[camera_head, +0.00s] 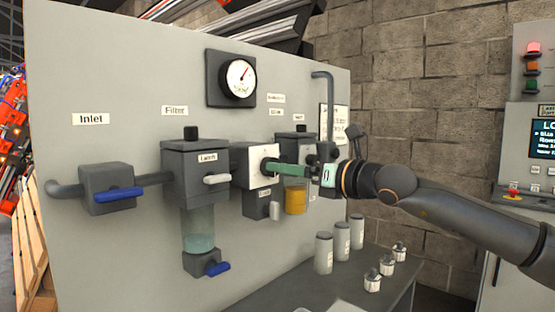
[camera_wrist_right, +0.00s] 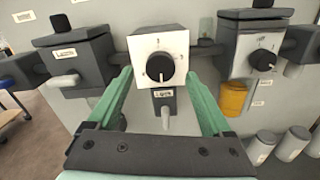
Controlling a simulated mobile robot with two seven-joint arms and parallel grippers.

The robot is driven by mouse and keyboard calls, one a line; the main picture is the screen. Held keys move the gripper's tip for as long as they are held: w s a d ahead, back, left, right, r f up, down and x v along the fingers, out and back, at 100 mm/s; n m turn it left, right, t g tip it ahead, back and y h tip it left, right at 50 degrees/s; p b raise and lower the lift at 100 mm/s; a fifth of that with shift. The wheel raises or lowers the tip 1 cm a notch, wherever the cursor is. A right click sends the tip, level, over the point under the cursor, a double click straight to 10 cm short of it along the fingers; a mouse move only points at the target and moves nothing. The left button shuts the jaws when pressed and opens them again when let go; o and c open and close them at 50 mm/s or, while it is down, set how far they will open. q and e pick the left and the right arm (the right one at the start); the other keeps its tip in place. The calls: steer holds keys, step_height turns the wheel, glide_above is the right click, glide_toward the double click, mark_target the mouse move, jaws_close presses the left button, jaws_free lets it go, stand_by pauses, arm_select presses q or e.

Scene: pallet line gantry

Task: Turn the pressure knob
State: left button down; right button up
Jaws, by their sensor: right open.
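The pressure knob appears to be the round black knob (camera_wrist_right: 160,68) with a white pointer mark, on the front of a white square block (camera_head: 252,157) on the grey panel. No label in view confirms its name. My right gripper (camera_wrist_right: 160,75) is open, its green fingers on either side of the knob in the wrist view. In the head view my right gripper (camera_head: 270,166) reaches in from the right, pointing at the white block. Whether the fingertips touch the knob cannot be told. My left gripper is in neither view.
A round gauge (camera_head: 239,78) sits above. A second black knob (camera_wrist_right: 263,60) sits above an amber bowl (camera_wrist_right: 234,98) to the right. Several grey canisters (camera_head: 323,253) stand on the shelf below.

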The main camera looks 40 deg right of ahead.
steer(key=w+p, duration=0.2)
steer(key=w, duration=0.2)
steer(key=shift+a+p, duration=0.1)
steer(key=shift+p, duration=0.3)
steer(key=c, duration=0.6)
jaws_close()
